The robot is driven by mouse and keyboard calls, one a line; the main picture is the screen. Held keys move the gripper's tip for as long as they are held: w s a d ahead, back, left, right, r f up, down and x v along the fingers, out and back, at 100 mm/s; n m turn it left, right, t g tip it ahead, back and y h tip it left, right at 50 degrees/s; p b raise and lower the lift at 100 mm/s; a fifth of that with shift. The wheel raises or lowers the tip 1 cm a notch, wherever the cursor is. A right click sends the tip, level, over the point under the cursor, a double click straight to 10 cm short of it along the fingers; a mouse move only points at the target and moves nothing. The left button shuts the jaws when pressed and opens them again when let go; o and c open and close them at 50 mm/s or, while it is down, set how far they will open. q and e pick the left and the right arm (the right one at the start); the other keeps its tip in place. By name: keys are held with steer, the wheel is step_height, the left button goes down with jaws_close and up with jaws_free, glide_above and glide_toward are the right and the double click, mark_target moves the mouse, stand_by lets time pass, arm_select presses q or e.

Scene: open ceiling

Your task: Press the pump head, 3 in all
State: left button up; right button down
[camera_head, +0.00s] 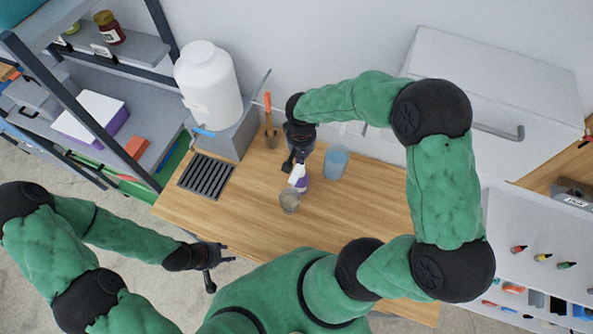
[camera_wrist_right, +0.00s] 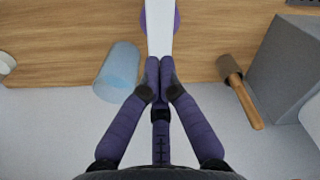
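The pump bottle (camera_head: 301,184) stands on the wooden table, with a purple body and a white top. In the right wrist view its white pump head (camera_wrist_right: 160,30) extends toward my fingertips, with purple showing on both sides. My right gripper (camera_head: 291,163) is at the bottle's top; in the wrist view its fingertips (camera_wrist_right: 160,68) are together at the near end of the white part. I cannot tell whether they touch it. My left gripper (camera_head: 219,271) has its fingers spread, empty, off the table's front left edge.
A blue cup (camera_head: 336,161) stands right of the bottle and a greyish cup (camera_head: 289,202) just in front. A black grate (camera_head: 206,177) and a grey block with a white jug (camera_head: 209,85) are left. The table's right part is clear.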

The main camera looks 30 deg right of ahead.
steer(key=shift+f+b, duration=1.35)
steer(key=shift+f, duration=0.3)
steer(key=shift+s+f+b, duration=0.25)
steer(key=shift+f+b, duration=0.1)
steer(key=shift+b, duration=0.05)
steer(key=shift+w, duration=0.15)
steer(key=shift+a, duration=0.1)
steer(key=shift+r, duration=0.25)
steer(key=shift+r+p, duration=0.45)
steer(key=shift+p, duration=0.1)
steer(key=shift+r+p, duration=0.8)
steer(key=shift+r, duration=0.6)
steer(key=shift+w+f, duration=0.1)
steer(key=shift+f, duration=0.05)
